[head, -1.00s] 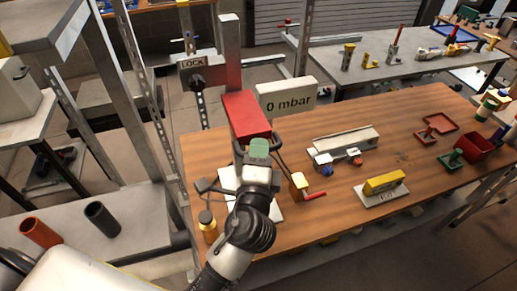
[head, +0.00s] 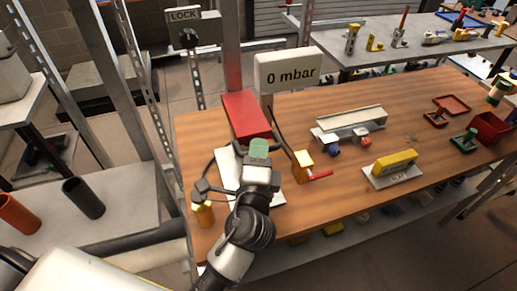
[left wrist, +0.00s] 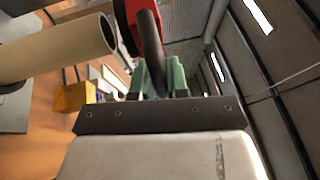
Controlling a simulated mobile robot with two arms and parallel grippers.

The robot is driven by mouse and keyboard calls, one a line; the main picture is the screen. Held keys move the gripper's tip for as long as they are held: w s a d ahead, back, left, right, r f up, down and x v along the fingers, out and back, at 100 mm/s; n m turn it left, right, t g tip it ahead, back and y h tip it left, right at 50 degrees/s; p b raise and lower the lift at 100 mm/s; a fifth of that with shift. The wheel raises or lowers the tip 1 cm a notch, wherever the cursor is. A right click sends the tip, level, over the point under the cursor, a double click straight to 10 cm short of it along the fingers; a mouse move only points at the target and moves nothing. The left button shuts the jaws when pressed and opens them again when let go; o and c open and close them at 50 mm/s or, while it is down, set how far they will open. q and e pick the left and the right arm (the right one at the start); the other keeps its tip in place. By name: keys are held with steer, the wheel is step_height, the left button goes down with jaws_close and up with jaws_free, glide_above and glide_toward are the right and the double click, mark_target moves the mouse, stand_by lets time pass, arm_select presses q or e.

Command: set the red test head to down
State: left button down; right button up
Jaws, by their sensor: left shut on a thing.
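The red test head (head: 246,114) is a red block on an upright column (head: 232,62), above a white plate (head: 232,172) on the wooden bench. A dark handle sticks out at its front. My left gripper (head: 258,149), with green fingers, is shut on this handle just in front of the red block. In the left wrist view the green fingers (left wrist: 157,76) close around the dark bar (left wrist: 150,42), with part of the red head (left wrist: 124,28) behind it. A gap remains between the head and the plate, its size hard to tell. My right gripper is out of view.
A "0 mbar" display (head: 288,72) stands behind the head. A yellow valve with a red lever (head: 303,166) and a yellow bottle (head: 203,214) flank the plate. A LOCK panel (head: 184,16) is behind.

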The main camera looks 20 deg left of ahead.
arm_select(q)
step_height(320, 180, down, 2)
steer(key=shift+f+b, duration=0.1)
steer(key=shift+b, duration=0.35)
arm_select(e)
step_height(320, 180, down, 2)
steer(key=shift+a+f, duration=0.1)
arm_select(q)
steer(key=c, duration=1.1)
jaws_free()
steer(key=shift+w, duration=0.15)
steer(key=shift+c, duration=0.2)
